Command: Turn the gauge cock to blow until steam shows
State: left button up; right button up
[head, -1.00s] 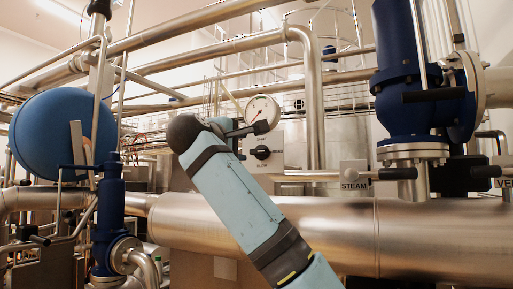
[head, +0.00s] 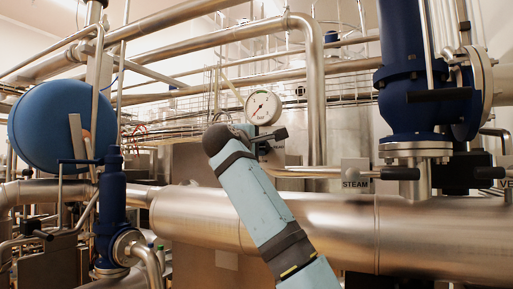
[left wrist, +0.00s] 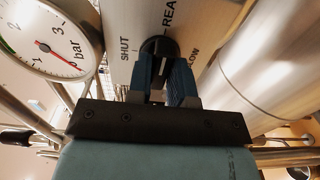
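The gauge cock is a dark round knob (left wrist: 157,47) in the left wrist view, on a pale cylinder marked SHUT, READ and a partly hidden word ending in LOW. Which mark it points to cannot be made out. My left gripper (left wrist: 165,62) has its two blue fingers on either side of the knob, with a gap between them; firm contact does not show. In the head view my left gripper (head: 268,140) is in front of the cock and hides most of it. The white pressure gauge (head: 263,107) is just above; it also shows in the wrist view (left wrist: 48,40). No steam shows. My right gripper is out of view.
A thick horizontal pipe (head: 320,230) runs below the cock. A STEAM label (head: 355,173) and a large blue valve (head: 410,70) stand to the right. A blue round vessel (head: 60,130) and a smaller blue valve (head: 110,210) are at the left.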

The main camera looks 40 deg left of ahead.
pick_arm(q)
grip_shut()
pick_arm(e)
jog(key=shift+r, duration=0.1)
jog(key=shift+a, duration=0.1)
pick_arm(q)
jog(key=m+b, duration=0.5)
jog(key=m, duration=1.4)
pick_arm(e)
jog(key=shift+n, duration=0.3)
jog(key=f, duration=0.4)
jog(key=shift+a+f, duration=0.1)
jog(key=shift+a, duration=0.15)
